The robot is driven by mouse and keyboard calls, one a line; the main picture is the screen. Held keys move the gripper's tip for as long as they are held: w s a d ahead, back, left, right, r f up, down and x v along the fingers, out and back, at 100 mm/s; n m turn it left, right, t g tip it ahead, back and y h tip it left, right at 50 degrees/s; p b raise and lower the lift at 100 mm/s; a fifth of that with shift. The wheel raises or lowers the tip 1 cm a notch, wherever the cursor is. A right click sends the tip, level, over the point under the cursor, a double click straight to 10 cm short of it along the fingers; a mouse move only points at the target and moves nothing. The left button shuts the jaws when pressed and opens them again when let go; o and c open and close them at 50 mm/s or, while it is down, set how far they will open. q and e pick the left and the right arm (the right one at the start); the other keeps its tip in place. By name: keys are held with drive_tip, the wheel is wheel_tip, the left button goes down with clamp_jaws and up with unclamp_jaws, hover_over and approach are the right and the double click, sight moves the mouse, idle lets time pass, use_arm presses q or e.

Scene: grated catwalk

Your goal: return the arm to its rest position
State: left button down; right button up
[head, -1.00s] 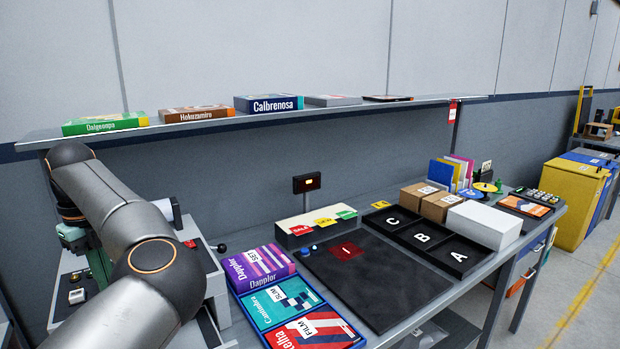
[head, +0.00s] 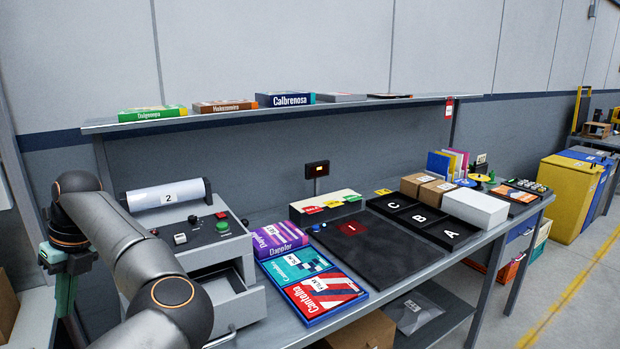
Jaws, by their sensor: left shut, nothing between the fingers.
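My left arm (head: 145,265) comes in from the lower left, rises to an elbow and bends down at the far left. My left gripper (head: 66,295), dark with teal-green parts, hangs pointing down at the left edge of the view, left of the grey machine. It is shut and empty; its fingertips are partly hidden behind my arm. My right gripper is not in view.
A grey machine (head: 205,235) with buttons and an open drawer stands right of my arm. The workbench carries boxed games (head: 325,295), a dark mat (head: 375,245) and a lettered tray (head: 450,235). A shelf (head: 230,115) with several boxes runs behind.

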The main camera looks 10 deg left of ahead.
use_arm(q)
drive_tip(key=s+a+g+y, duration=0.3)
drive_tip(key=s+a+y, duration=0.1)
drive_tip(key=a, duration=0.3)
drive_tip(key=s+a+r+m+g+y, duration=0.25)
drive_tip(key=a+r+m+y, duration=0.3)
drive_tip(key=r+y, duration=0.4)
drive_tip(key=w+d+f+m+t+y, duration=0.2)
drive_tip(key=w+d+m+t+y, duration=0.55)
drive_tip(key=m+t, duration=1.3)
drive_tip(key=w+d+f+m+t+h, duration=0.3)
drive_tip(key=d+f+m+h, duration=0.6)
drive_tip(key=d+h, duration=0.1)
drive_tip(key=w+d+f+m+t+h, duration=0.3)
drive_tip(key=d+f+m+t+h, duration=0.1)
drive_tip(key=d+f+m+h, duration=0.55)
drive_tip(key=s+d+f+m+g+h, duration=0.3)
drive_tip(key=s+d+f, duration=0.5)
drive_tip(key=s+f, duration=0.3)
drive_tip(key=s+d+f+m+g+h, duration=0.4)
drive_tip(key=s+d+f+g, duration=0.4)
drive_tip(key=s+f, duration=0.4)
wheel_tip(320, 180, down, 2)
drive_tip(key=shift+d+f+m, duration=0.1)
drive_tip(key=shift+d+m, duration=0.55)
drive_tip(key=shift+d, duration=0.05)
